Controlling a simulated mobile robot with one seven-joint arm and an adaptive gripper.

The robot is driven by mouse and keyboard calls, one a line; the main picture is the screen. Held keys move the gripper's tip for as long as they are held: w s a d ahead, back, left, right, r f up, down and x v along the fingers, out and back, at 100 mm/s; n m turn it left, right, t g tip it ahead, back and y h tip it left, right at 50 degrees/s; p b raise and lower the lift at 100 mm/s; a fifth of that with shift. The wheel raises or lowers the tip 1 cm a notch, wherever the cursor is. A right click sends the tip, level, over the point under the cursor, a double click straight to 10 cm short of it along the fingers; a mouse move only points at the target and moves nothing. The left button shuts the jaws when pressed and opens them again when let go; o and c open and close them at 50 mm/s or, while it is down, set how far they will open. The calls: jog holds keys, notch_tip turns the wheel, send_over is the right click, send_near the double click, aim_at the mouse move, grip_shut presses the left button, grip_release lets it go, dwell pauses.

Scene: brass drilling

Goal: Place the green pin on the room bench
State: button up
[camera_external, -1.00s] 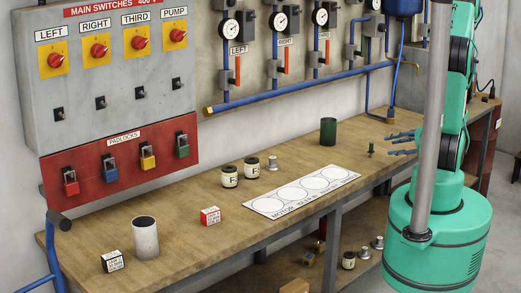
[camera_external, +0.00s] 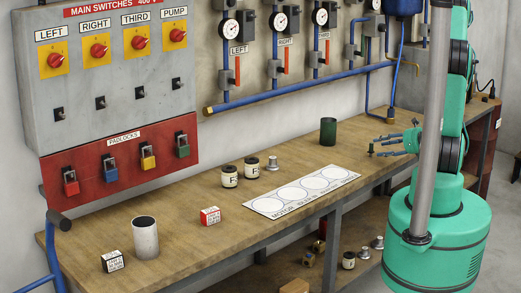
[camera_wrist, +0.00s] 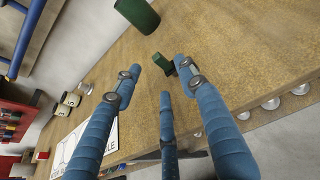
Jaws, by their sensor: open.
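The green pin (camera_external: 372,149) is a small dark green piece on the room bench (camera_external: 190,220), near its far right end. In the wrist view the pin (camera_wrist: 162,62) shows just beyond my fingertips, close to the right finger. My gripper (camera_external: 384,146) has blue fingers, spread open, low over the bench and just right of the pin. In the wrist view my gripper (camera_wrist: 156,80) is open with nothing held between its fingers. Whether a fingertip touches the pin I cannot tell.
A green cup (camera_external: 328,131) stands left of the pin; it also shows in the wrist view (camera_wrist: 137,14). A white motor mat (camera_external: 300,190), jars (camera_external: 230,175), a red box (camera_external: 210,215) and a grey cup (camera_external: 145,238) lie further left. Blue pipes (camera_external: 290,90) run along the wall.

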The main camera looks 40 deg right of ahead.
aim_at(372, 147)
jog(key=shift+b+x, duration=0.65)
jog(key=shift+x, duration=1.9)
jog(key=shift+r, duration=0.1)
grip_shut()
